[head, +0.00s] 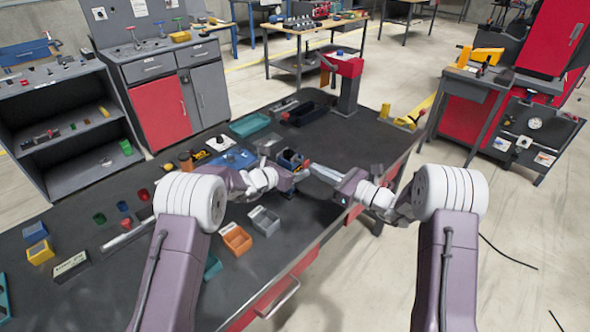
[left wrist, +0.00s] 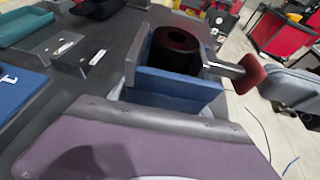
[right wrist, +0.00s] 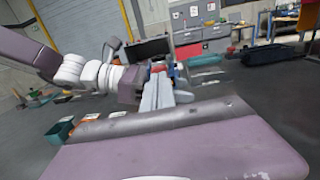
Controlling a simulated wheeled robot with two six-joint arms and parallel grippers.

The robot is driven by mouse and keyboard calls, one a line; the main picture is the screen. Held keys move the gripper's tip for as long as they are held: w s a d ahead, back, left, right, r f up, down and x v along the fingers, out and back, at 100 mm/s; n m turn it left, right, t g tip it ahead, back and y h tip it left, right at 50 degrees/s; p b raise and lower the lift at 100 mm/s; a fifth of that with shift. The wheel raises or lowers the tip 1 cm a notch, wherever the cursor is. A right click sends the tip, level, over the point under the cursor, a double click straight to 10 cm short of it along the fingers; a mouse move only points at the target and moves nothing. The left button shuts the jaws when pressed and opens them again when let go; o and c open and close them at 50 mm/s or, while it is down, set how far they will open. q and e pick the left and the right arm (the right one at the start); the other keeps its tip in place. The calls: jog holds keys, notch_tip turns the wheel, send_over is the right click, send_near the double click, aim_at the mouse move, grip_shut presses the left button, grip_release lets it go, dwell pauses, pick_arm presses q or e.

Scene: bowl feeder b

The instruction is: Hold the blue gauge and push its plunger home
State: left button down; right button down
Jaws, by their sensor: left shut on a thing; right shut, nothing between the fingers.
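The blue gauge (head: 291,158) is held in my left gripper (head: 284,168) above the table. In the left wrist view the gauge (left wrist: 180,88) is a blue block with a dark round cylinder; my left fingers lie along its sides. Its plunger (left wrist: 222,69) sticks out to the right as a grey rod with a red knob (left wrist: 249,76). My right gripper (head: 314,170) is shut and empty, its tips close to the red knob. I cannot tell whether they touch. In the right wrist view my shut fingers (right wrist: 157,92) partly hide the gauge.
The dark table (head: 340,140) carries an orange bin (head: 236,239), a grey bin (head: 264,221), a teal tray (head: 250,124) and a blue board (head: 232,160). A red-topped press (head: 346,66) stands at the back right. The table right of my grippers is mostly clear.

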jog(key=shift+x, duration=1.05)
dwell(0.4)
jog(key=v, duration=0.6)
dwell(0.5)
pick_arm(q)
jog(key=shift+c, duration=2)
grip_release()
